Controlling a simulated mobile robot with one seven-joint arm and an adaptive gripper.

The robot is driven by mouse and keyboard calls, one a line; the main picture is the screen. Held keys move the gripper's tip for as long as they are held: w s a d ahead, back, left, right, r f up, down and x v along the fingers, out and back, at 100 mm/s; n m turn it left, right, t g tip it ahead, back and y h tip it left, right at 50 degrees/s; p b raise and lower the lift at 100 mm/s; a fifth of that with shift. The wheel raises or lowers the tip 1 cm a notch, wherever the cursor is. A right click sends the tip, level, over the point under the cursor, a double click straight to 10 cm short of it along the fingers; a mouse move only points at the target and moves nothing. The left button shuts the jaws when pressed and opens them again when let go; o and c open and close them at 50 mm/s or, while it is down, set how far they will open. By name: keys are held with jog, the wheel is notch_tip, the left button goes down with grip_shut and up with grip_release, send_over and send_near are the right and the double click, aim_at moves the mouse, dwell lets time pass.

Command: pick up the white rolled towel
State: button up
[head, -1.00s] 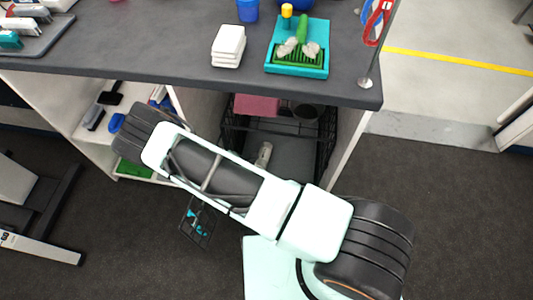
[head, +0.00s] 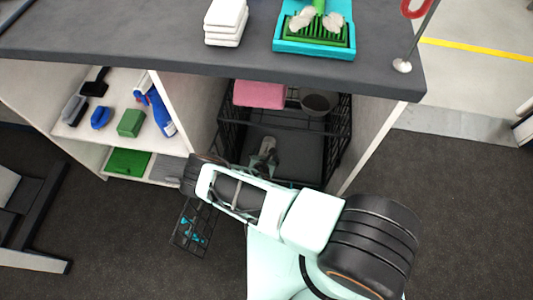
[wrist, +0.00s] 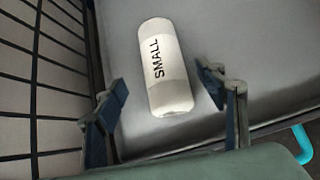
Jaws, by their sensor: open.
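The white rolled towel (wrist: 164,66) is a pale cylinder with a band marked "SMALL". In the wrist view it lies on the grey floor of a black wire crate, its long axis pointing away from me and slightly tilted. My gripper (wrist: 162,84) is open, with its two dark fingers to the left and right of the towel's near part. I see gaps on both sides, and nothing is held.
The crate's wire wall (wrist: 45,75) is close on the left in the wrist view. A pink folded cloth (head: 260,94) and dark bowl (head: 318,102) sit higher at the crate's back. The grey counter (head: 150,40) overhangs it. Shelves with brushes (head: 75,108) stand left.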

aim_at(266, 154)
jog(key=shift+b+x, duration=1.25)
jog(key=shift+x, duration=1.8)
jog(key=shift+s+d, duration=0.15)
jog(key=shift+c, duration=0.2)
jog(key=c, duration=1.3)
